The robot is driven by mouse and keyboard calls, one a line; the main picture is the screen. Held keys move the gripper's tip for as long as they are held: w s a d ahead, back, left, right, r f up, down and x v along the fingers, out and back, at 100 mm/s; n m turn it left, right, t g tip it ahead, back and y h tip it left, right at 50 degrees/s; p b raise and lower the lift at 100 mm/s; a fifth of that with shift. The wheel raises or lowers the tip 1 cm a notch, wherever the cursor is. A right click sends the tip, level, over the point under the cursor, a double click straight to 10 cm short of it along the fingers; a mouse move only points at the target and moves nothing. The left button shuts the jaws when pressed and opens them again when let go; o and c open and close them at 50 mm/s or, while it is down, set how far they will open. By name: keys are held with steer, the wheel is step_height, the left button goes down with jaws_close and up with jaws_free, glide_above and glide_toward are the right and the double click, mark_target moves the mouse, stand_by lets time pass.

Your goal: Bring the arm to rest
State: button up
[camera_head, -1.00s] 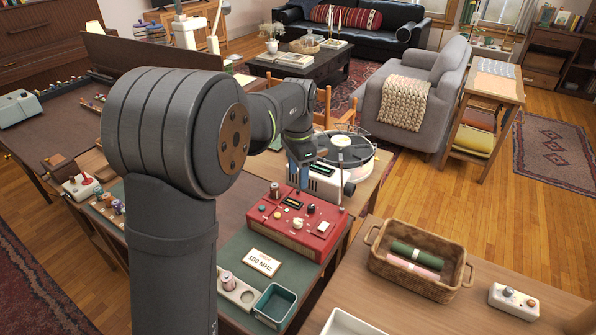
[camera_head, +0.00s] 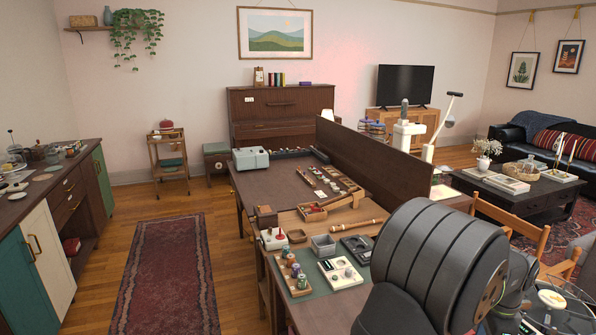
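My arm stands at the lower right of the head view, with a large dark grey joint (camera_head: 430,262) close to the camera. A farther link of mine shows behind it, near the bottom right edge. My gripper's fingers do not show; they are hidden behind the joint or below the frame. I cannot see whether anything is held.
A long work table (camera_head: 275,182) with trays and small devices lies left of my arm, with a tall dark panel (camera_head: 375,168) along it. A turntable (camera_head: 566,302) is partly visible at the lower right. The red rug (camera_head: 168,275) and floor at left are clear.

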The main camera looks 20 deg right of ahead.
step_height(320, 180, down, 11)
steer(key=shift+r, duration=0.1)
stand_by(0.3)
step_height(320, 180, up, 17)
step_height(320, 180, down, 17)
steer(key=shift+f, duration=0.15)
steer(key=n, duration=0.8)
steer(key=shift+n, duration=0.3)
steer(key=n, duration=0.4)
steer(key=shift+n, duration=2.3)
